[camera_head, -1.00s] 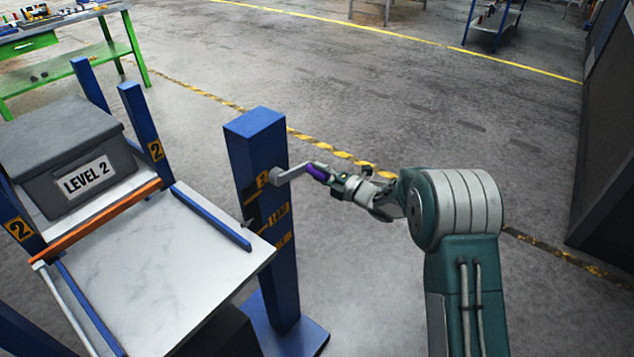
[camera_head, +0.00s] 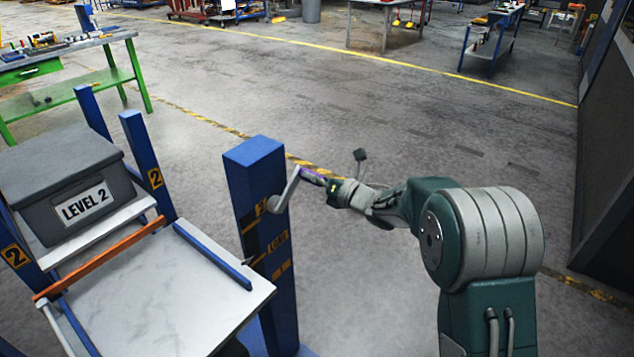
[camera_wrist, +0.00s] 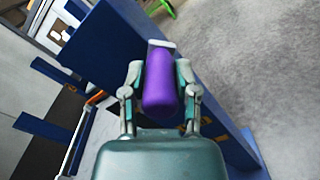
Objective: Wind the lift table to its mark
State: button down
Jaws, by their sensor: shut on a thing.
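A blue post (camera_head: 262,215) stands at the centre with a grey crank arm (camera_head: 285,190) on its side. The crank's purple handle (camera_head: 312,174) is gripped by my gripper (camera_head: 325,180). In the wrist view the purple handle (camera_wrist: 161,80) lies between both fingers of my gripper (camera_wrist: 160,88). The crank arm points up and to the right from its hub. The lift table (camera_head: 160,290) has a pale top with blue side rails, left of the post. Yellow labels, one reading LOAD (camera_head: 278,241), mark the post; a pointer by the table edge is hard to make out.
A grey box labelled LEVEL 2 (camera_head: 50,178) sits on a shelf behind an orange bar (camera_head: 105,258), between blue posts numbered 2. A green workbench (camera_head: 130,70) stands at the back left. A dark panel (camera_head: 605,150) is at the right. Open floor lies beyond the post.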

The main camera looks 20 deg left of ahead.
aim_at(292, 183)
jog(key=shift+s+a+r+n, duration=0.5)
jog(key=shift+s+n, duration=0.3)
jog(key=shift+s, duration=0.4)
jog(key=shift+s+a+r+n, duration=0.45)
jog(key=shift+s+n, duration=0.35)
jog(key=shift+s, duration=0.4)
jog(key=shift+s+a+r+n, duration=0.35)
jog(key=shift+s+a+n, duration=0.35)
jog(key=shift+s, duration=0.5)
jog(key=shift+d, duration=0.15)
jog(key=shift+c, duration=1.9)
grip_release()
jog(key=shift+s+r, duration=0.1)
